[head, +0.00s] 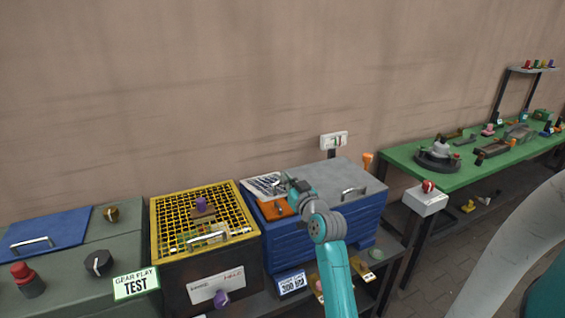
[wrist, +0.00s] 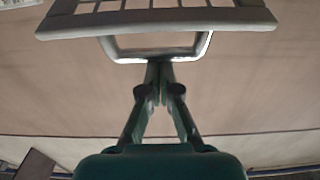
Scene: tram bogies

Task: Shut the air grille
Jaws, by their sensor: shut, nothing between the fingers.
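The air grille (head: 262,184) is a pale slotted panel on the left part of the blue box (head: 335,225). It looks raised and tilted, with an orange surface showing below it. In the wrist view the slotted grille (wrist: 150,20) fills the top edge, with a metal loop handle (wrist: 202,46) at its near edge. My gripper (head: 281,181) is at the grille's right side in the head view. In the wrist view my gripper (wrist: 160,70) is shut and empty, its tips at the handle's lower bar. I cannot tell whether they touch it.
A yellow mesh cage (head: 165,225) stands left of the blue box. A grey lid with a handle (head: 353,192) covers the box's right part. A white switch box (head: 334,141) is behind it. A green table (head: 470,165) with several parts stands at the right.

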